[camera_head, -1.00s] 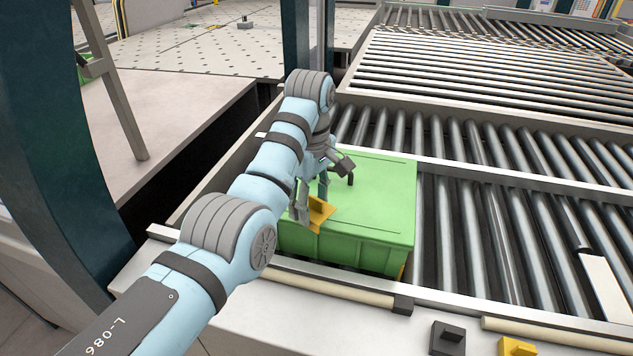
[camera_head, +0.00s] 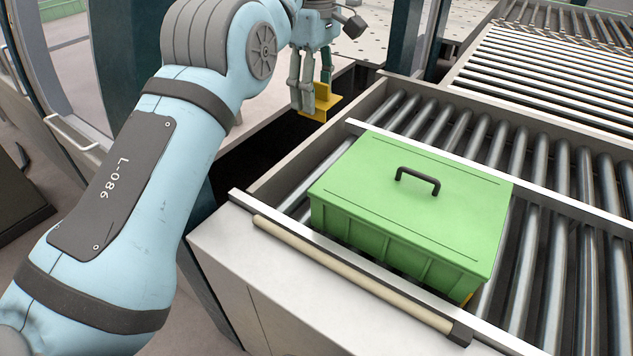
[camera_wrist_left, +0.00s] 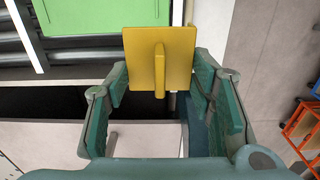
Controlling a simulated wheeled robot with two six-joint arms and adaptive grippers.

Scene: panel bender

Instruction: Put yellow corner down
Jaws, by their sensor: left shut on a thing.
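My left gripper (camera_head: 308,97) is shut on the yellow corner (camera_head: 322,104), a small plate with an upright fin. It holds the corner over the dark gap left of the roller conveyor, apart from the green box (camera_head: 412,205). In the left wrist view the yellow corner (camera_wrist_left: 178,70) sits between the fingertips, its fin facing the camera. My right gripper is not in view.
The lidded green box, with a black handle, stands on the conveyor rollers (camera_head: 530,280). A bit of yellow shows under its near right corner. A dark post (camera_head: 412,35) stands beyond the gripper. A perforated table (camera_head: 365,40) lies behind.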

